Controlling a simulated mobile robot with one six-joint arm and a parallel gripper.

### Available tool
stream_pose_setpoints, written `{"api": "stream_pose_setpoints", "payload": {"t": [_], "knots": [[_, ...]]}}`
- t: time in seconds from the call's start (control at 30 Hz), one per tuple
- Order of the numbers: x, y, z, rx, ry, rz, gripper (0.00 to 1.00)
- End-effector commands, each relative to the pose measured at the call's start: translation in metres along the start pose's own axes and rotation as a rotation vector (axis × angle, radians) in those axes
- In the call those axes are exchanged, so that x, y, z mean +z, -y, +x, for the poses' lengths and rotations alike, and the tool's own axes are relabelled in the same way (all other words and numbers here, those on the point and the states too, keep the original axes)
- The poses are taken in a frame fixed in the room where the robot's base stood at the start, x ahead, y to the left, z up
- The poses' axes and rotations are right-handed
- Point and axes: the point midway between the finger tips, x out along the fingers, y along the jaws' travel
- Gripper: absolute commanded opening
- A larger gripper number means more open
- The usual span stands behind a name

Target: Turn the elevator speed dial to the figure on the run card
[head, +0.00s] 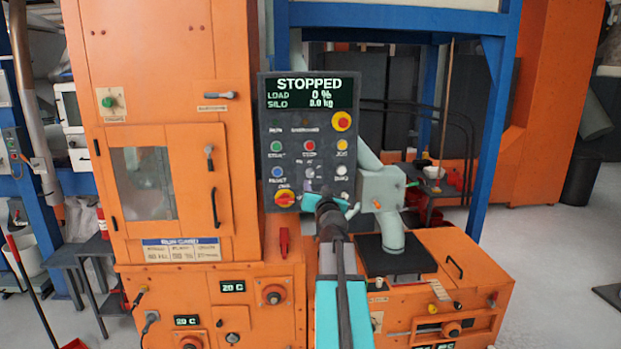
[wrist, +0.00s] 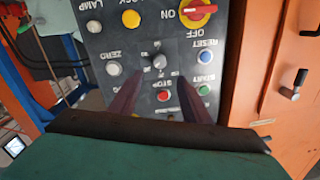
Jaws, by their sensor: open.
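The control panel (head: 265,150) stands upright, its screen (head: 308,92) reading STOPPED, load 0 %, silo 0.0 kg. In the head view my gripper (head: 325,203) is at the panel's lower right. The run card (head: 182,250) is on the orange cabinet; its middle figure looks like 50 %, but is blurred.
Buttons crowd the dial: red stop (wrist: 163,97), green start (wrist: 204,89), white zero (wrist: 113,69), blue reset (wrist: 205,57). A red-yellow rotary switch (wrist: 197,11) is nearby. The orange cabinet (head: 150,60) stands left of the panel; a pale-green post (head: 392,230) stands right.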

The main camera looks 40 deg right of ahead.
Motion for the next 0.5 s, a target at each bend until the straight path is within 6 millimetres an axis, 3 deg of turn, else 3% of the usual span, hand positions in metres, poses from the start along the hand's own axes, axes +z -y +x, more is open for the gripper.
{"api": "stream_pose_setpoints", "payload": {"t": [0.5], "knots": [[-0.001,-0.001,0.048,0.001,0.000,0.001,0.43]]}}
